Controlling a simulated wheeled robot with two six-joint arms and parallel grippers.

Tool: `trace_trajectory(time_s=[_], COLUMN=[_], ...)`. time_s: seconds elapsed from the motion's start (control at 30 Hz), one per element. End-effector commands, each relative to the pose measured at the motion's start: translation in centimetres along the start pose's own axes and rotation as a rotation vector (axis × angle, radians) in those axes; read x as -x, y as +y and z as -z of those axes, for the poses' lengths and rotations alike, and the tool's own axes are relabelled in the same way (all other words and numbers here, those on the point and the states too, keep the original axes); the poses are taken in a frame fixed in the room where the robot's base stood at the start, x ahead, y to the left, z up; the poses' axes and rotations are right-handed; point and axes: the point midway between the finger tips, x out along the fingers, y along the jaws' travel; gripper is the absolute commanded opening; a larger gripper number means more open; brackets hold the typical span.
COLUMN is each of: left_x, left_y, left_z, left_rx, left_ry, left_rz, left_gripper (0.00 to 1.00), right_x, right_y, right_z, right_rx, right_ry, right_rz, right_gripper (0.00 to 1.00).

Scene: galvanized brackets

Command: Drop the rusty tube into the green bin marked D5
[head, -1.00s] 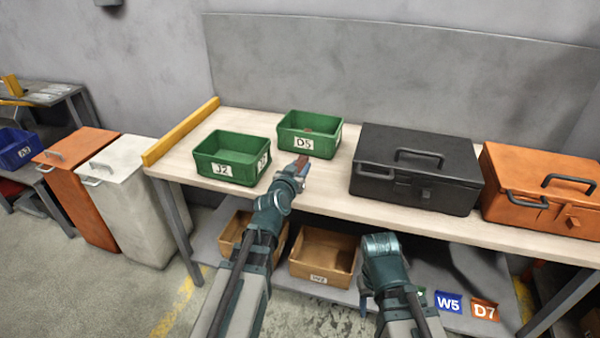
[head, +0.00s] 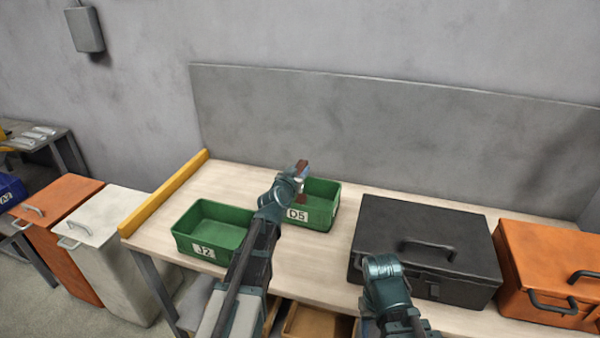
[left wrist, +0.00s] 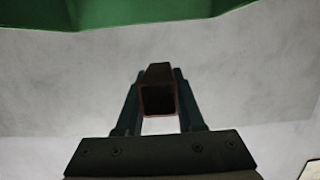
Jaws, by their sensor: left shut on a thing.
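My left gripper (head: 301,177) is shut on the rusty tube (head: 302,166), a short reddish-brown piece. In the left wrist view, the fingers grip the square tube (left wrist: 158,75) from both sides, and its open end shows dark. The green bin D5 (head: 318,215) stands on the table, with its label facing me. In the head view the gripper and tube overlap the bin's back left part and hide some of its inside. Green plastic (left wrist: 110,14) crosses the top of the left wrist view. My right gripper is out of view; only its arm shows.
A second green bin, J2 (head: 190,250), stands left of D5. A black toolbox (head: 390,225) and an orange toolbox (head: 530,245) stand to the right. A yellow strip (head: 165,195) edges the table's left end. A grey panel (head: 380,130) rises behind.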

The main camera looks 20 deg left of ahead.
Motion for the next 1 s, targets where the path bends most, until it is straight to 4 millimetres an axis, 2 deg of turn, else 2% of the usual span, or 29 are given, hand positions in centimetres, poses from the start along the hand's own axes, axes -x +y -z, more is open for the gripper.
trace_trajectory(time_s=[0.27, 0.7, 1.0], left_x=[-0.3, -1.2, -1.2], left_y=[0.0, 0.0, 0.0], left_z=[-1.4, -5.8, -5.9], left_rx=[0.000, 0.000, 0.000], left_ry=[0.000, 0.001, 0.000], left_rz=[0.000, 0.000, 0.000], left_gripper=[0.00, 0.00, 0.00], right_x=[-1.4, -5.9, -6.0], right_y=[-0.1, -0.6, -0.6], right_z=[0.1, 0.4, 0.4], right_rx=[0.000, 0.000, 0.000], right_ry=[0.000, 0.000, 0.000], right_rz=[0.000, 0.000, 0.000], right_gripper=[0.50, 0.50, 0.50])
